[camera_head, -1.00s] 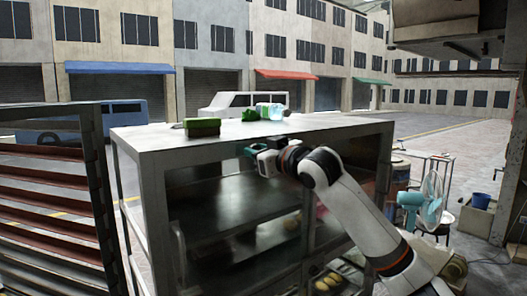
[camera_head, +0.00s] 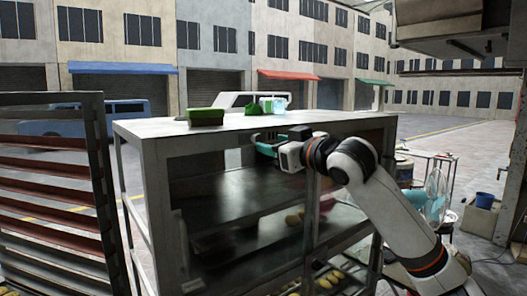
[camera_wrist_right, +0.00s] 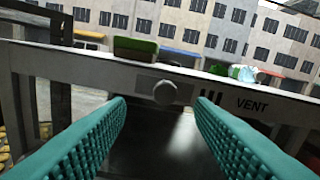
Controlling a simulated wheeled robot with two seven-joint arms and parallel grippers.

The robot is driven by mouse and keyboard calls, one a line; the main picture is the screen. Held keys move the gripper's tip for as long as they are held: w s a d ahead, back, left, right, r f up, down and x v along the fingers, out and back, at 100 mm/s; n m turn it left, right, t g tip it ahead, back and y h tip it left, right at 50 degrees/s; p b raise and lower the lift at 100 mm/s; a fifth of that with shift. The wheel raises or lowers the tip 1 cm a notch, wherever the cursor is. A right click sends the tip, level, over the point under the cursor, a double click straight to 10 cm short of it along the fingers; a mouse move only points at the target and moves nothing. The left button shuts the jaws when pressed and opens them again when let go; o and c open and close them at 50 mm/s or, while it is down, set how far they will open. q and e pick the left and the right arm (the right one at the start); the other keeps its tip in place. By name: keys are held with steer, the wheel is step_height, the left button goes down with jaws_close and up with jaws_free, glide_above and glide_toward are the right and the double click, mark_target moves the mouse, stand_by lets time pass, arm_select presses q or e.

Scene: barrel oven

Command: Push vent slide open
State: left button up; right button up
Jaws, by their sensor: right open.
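The vent slide is a grey plate with a round knob (camera_wrist_right: 165,92) on the cabinet's upper front rail, shown in the right wrist view. Dark slots (camera_wrist_right: 209,98) and the printed word VENT (camera_wrist_right: 252,105) are to the right of the knob. My right gripper (camera_wrist_right: 160,108) is open and empty. Its teal ribbed fingers point at the rail, one to each side of the knob; contact cannot be told. In the head view, my right gripper (camera_head: 263,144) is at the cabinet's upper front, and the vent cannot be made out there. My left gripper is not in view.
The metal cabinet (camera_head: 240,126) has glass fronts and shelves with bread inside. A slatted rack (camera_head: 50,190) is at left, a fan (camera_head: 435,193) at right.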

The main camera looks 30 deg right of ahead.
steer(key=s+b, duration=0.1)
steer(key=s, duration=0.4)
steer(key=shift+s+d+b, duration=0.15)
steer(key=shift+s+b, duration=0.25)
